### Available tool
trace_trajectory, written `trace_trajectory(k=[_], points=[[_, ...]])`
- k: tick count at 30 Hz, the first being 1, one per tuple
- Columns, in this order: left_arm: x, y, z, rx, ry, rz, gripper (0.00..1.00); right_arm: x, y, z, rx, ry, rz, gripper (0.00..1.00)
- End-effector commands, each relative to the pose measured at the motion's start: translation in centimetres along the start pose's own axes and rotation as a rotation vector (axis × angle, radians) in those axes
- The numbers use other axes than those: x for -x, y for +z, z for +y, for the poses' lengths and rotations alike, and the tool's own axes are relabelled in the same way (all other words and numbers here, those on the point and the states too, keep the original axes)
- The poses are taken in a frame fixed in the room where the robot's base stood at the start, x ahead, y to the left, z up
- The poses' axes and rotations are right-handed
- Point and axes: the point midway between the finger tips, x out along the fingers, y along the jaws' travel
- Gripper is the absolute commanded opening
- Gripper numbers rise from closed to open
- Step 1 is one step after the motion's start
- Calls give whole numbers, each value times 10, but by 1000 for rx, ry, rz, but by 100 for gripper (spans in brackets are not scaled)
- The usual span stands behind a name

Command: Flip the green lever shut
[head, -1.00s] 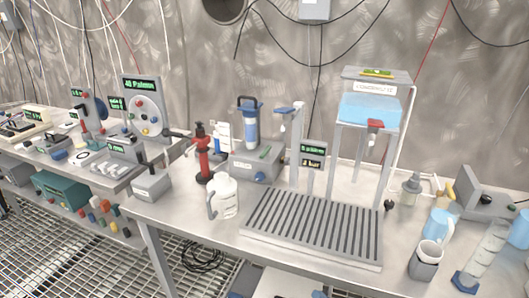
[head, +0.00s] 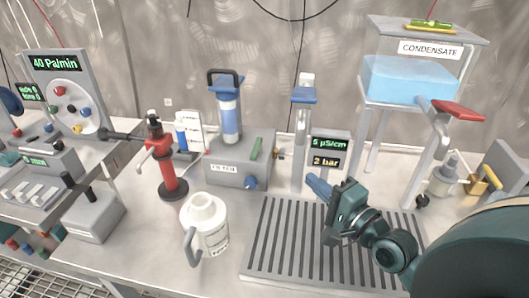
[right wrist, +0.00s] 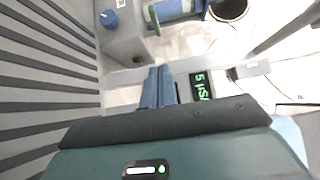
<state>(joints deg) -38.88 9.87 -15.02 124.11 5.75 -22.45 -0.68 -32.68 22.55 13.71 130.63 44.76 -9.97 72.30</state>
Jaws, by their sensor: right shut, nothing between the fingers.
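The green lever (head: 256,148) stands up, slightly tilted, on top of a grey box (head: 226,170) that also carries a blue-and-white filter cylinder (head: 230,112). In the right wrist view the lever (right wrist: 154,18) shows near the top edge, beside the cylinder. My right gripper (head: 314,184) is over the back part of the slatted drain tray, to the right of the grey box and apart from the lever. Its blue fingers (right wrist: 160,72) are shut together with nothing between them. My left gripper is not in view.
The slatted tray (head: 270,262) lies under my right arm. A post with a blue top (head: 303,97) and a small display (head: 329,149) stand just behind my right gripper. A white jug (head: 205,222) and a red stand (head: 167,172) are left of the tray. A condensate tank (head: 405,80) stands at right.

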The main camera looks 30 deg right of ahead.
Motion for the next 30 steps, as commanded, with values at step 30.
trace_trajectory(k=[30], points=[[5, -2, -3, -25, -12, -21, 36, -117, 17, -1, 0, 0, -1, 0]])
